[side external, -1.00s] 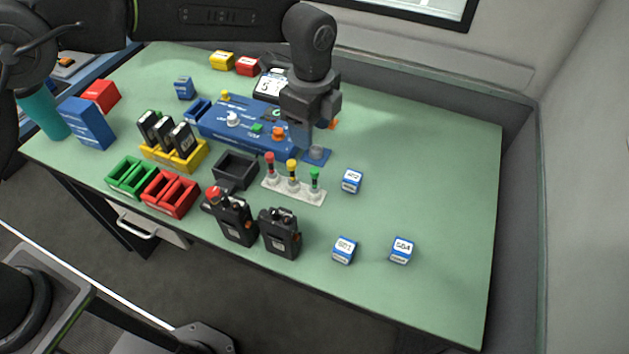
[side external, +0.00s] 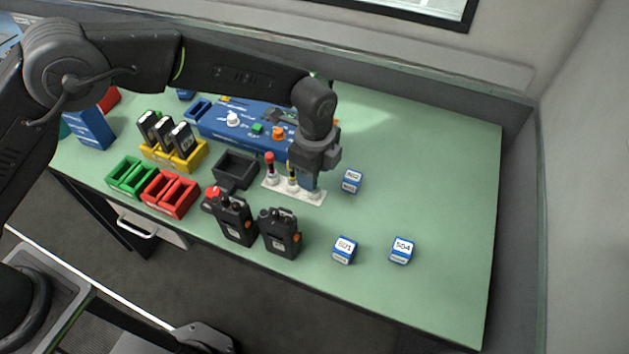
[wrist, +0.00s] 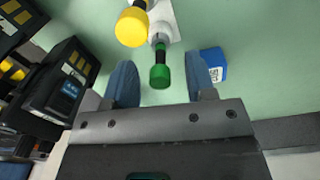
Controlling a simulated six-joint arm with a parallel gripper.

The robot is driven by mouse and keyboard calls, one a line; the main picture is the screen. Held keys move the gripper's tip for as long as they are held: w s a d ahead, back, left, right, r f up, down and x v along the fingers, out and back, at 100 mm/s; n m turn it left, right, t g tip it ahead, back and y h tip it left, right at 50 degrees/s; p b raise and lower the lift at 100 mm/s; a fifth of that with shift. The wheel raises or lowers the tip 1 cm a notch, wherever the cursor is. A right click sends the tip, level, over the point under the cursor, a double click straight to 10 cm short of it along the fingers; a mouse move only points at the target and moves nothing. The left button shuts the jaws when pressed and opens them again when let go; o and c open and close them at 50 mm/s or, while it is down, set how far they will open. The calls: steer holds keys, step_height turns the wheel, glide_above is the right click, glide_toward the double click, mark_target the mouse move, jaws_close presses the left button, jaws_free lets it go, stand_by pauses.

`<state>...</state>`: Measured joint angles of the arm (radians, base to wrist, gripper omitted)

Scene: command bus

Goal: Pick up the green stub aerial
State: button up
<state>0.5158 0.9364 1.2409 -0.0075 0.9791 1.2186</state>
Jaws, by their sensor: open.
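The green stub aerial (wrist: 160,76) stands in the white holder (wrist: 166,20) in the wrist view, at the end of the row beside the yellow aerial (wrist: 132,27). Its green tip shows between the two blue fingertips of my gripper (wrist: 160,82), which is open with a gap on both sides of it. In the side external view my gripper (side external: 309,180) points down over the right end of the white holder (side external: 275,188) and hides the green aerial. The red aerial (side external: 270,160) stands at the holder's left end, with the yellow one partly hidden beside my gripper.
A blue-and-white block (side external: 352,181) stands just right of my gripper. Two black radios (side external: 236,222) (side external: 282,234) stand in front of the holder. A dark empty tray (side external: 236,168) and a blue console (side external: 215,127) lie left and behind. The table's right side is mostly clear.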

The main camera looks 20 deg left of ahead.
steer(key=shift+c, duration=0.4)
jaws_close()
steer(key=shift+r, duration=0.1)
